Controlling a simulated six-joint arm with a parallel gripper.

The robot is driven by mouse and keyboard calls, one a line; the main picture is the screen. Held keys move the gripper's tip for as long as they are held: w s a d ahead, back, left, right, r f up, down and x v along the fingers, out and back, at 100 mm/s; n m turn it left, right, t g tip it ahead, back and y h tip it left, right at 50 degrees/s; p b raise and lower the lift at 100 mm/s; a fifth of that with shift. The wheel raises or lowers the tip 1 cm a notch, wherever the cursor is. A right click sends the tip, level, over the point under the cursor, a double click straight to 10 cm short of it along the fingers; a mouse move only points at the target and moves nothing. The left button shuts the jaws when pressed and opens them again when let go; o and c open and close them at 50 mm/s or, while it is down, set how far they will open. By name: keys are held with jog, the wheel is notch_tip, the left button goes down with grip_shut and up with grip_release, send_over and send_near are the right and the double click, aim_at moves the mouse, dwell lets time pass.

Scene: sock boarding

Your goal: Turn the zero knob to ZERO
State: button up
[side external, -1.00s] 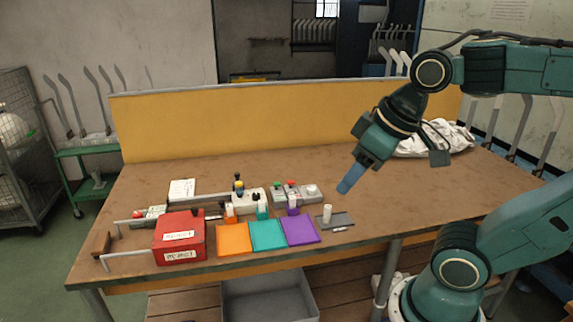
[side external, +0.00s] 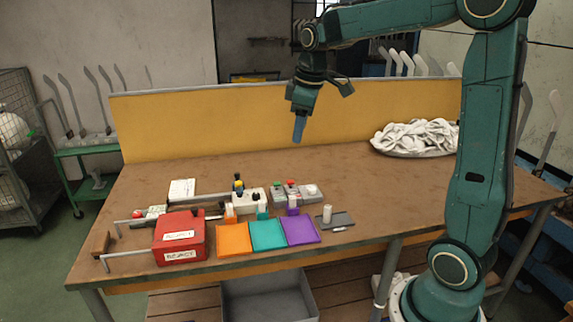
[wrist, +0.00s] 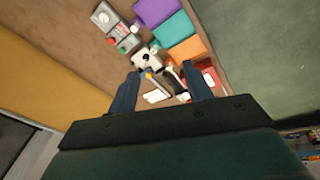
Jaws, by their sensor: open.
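My gripper (side external: 298,139) hangs in the air above the back of the bench, pointing down, its fingers apart and empty. In the wrist view my gripper (wrist: 163,73) frames the bench devices between and beyond its fingertips, touching none. A cream box (side external: 250,201) with dark knobs stands mid-bench, below and left of my gripper; the cream box also shows in the wrist view (wrist: 146,57). A grey box (side external: 296,194) beside it carries a green button, a red button and a round pale dial (side external: 311,189). Which knob is the zero knob, and its setting, is too small to tell.
A red box (side external: 180,238), orange tray (side external: 234,241), teal tray (side external: 267,237) and purple tray (side external: 300,232) line the front edge. A grey plate (side external: 343,220) lies right of them. A white cloth pile (side external: 415,136) sits back right. The yellow panel (side external: 200,125) closes the back.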

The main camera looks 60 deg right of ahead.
jog(key=w+d+f+n+g, duration=0.1)
jog(key=w+d+f, duration=0.25)
jog(key=d, duration=0.25)
jog(key=w+d+f+n+g, duration=0.1)
jog(key=w+d+f, duration=0.25)
jog(key=d, duration=0.25)
jog(key=n+y, duration=0.1)
jog(key=n, duration=0.1)
send_over(311, 188)
notch_tip(311, 188, down, 9)
jog(key=shift+f, duration=0.1)
jog(key=shift+m, duration=0.3)
notch_tip(311, 188, down, 14)
jog(key=shift+r, duration=0.15)
jog(key=c, duration=1)
